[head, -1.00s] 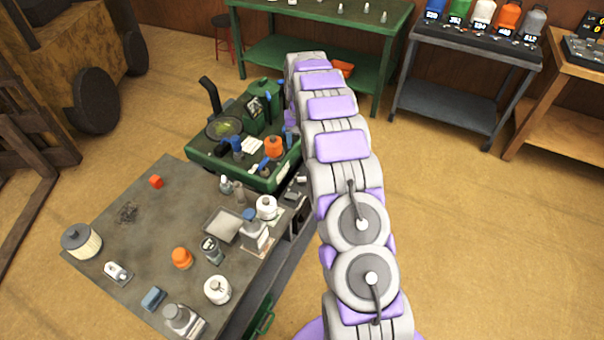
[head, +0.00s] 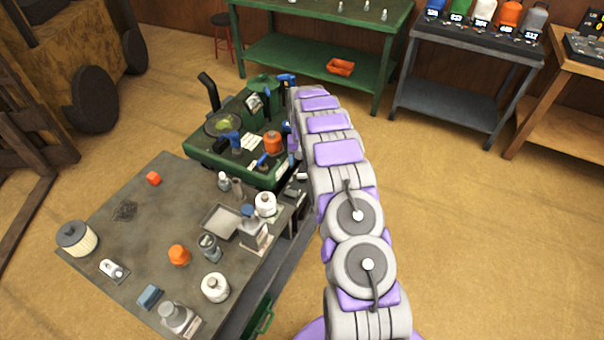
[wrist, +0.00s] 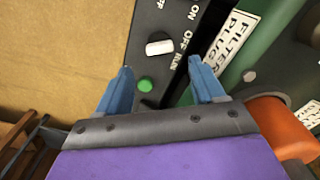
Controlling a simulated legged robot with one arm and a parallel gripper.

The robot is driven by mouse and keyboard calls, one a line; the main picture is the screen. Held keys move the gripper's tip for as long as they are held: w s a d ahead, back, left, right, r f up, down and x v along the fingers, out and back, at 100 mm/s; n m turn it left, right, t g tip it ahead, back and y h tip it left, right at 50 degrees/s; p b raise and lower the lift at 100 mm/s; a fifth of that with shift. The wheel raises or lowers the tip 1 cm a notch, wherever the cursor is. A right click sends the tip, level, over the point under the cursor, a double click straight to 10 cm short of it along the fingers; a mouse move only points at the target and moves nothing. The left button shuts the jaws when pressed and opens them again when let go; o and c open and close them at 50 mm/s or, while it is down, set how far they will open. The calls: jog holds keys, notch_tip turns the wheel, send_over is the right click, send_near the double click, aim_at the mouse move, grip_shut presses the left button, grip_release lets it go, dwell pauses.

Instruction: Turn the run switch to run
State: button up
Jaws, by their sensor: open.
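In the wrist view the run switch (wrist: 160,47) is a short white knob on a black panel (wrist: 150,25). OFF and RUN are printed beside its right end; I cannot tell which word it points at. My gripper (wrist: 160,68) is open, with its two blue fingers apart and nothing between them. The knob shows just beyond the fingertips, between their lines, and I see no contact. A green button (wrist: 146,85) sits below it. In the head view the green mower (head: 235,155) stands beyond the bench, and my arm reaches to its right side, hiding the switch.
An orange part (wrist: 285,125) and a FILTER PLUG label (wrist: 232,35) are close right of my gripper. The grey bench (head: 130,225) holds several bottles and caps near my arm. A green table (head: 300,55) stands behind. The floor right of my arm is clear.

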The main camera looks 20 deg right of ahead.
aim_at(302, 177)
notch_tip(302, 177, down, 6)
jog(key=shift+r+b, duration=0.1)
jog(key=shift+b, duration=0.4)
jog(key=shift+c, duration=0.2)
jog(key=c, duration=1)
